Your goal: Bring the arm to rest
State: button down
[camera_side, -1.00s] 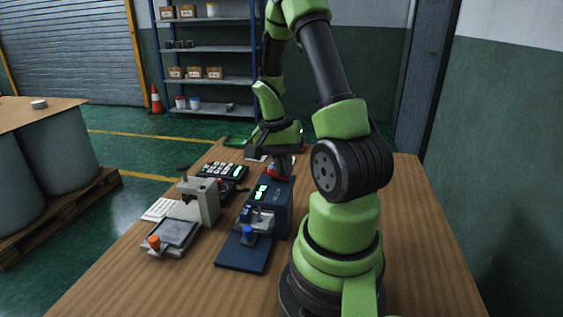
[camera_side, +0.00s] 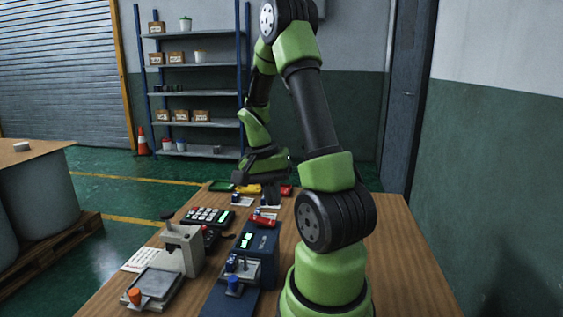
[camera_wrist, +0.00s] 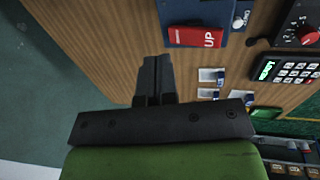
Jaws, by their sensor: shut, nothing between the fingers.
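My gripper (camera_side: 270,194) is shut and empty, pointing down above the far part of the table, behind the blue machine. In the wrist view its two dark fingers (camera_wrist: 151,78) are together over bare wood. The gripper is apart from both.
The wooden table (camera_side: 385,225) holds a grey press (camera_side: 183,247), a keypad (camera_side: 209,216) and small white-and-blue pieces (camera_wrist: 211,75). Green (camera_side: 221,186), yellow (camera_side: 248,189) and red (camera_side: 286,190) trays stand at the far edge. The right table side is clear.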

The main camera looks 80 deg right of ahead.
notch_tip(320, 180, up, 10)
jog(key=s+f, duration=0.1)
jog(key=s, duration=0.1)
jog(key=w+a+r+n+t+h, duration=0.1)
jog(key=w+a+r+n+t, duration=0.15)
jog(key=a, duration=0.25)
jog(key=w+a+r+n+t, duration=0.1)
jog(key=w+a+n+t, duration=0.15)
jog(key=a, duration=0.25)
jog(key=a+r+n+t+y, duration=0.2)
jog(key=a+n+t+y, duration=0.1)
jog(key=a+n, duration=0.6)
jog(key=a+t, duration=0.1)
jog(key=a, duration=0.3)
jog(key=shift+s+a+t, duration=0.2)
jog(key=shift+s+t, duration=0.05)
jog(key=shift+t, duration=0.05)
